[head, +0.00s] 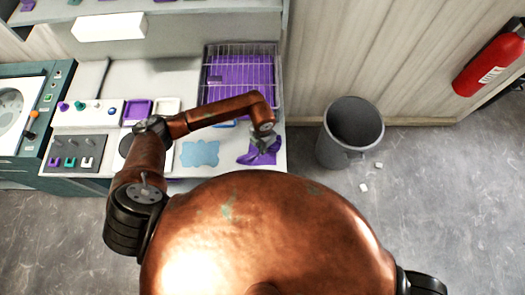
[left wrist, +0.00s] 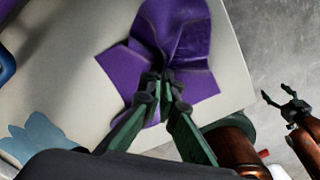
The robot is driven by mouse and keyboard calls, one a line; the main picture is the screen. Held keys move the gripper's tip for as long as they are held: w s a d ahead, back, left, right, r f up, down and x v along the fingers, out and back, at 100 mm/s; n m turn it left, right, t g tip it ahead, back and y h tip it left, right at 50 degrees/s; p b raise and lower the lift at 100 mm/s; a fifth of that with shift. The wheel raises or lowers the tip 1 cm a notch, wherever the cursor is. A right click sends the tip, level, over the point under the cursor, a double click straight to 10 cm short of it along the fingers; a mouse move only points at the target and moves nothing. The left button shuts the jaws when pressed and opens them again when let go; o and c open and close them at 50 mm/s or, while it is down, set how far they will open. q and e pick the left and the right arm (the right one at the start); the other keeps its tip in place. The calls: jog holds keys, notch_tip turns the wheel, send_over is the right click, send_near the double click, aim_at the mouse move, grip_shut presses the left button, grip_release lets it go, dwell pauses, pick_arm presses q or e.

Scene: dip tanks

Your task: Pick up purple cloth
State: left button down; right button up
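The purple cloth (head: 270,156) lies at the right front corner of the white worktop in the head view. It looks bunched and folded up, and it fills the upper middle of the left wrist view (left wrist: 185,45). My left gripper (head: 263,138) is at the cloth, pointing down. In the left wrist view its green fingers (left wrist: 162,77) come together at the tips with a fold of purple cloth between them. Part of the cloth is hidden behind the fingers. My right gripper (left wrist: 280,97) shows at the right edge of the left wrist view, empty with its fingers apart.
A light blue cloth (head: 200,153) lies flat left of the purple one. A wire rack (head: 241,48) with purple inside stands behind. A grey bin (head: 350,130) stands on the floor just right of the worktop. A red fire extinguisher (head: 488,65) hangs on the wall.

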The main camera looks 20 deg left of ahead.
pick_arm(q)
jog(key=shift+s+a+f, duration=0.15)
jog(key=shift+s+f, duration=0.05)
notch_tip(320, 180, up, 12)
jog(key=p, duration=0.7)
jog(key=shift+w+r, duration=0.15)
jog(key=shift+w, duration=0.05)
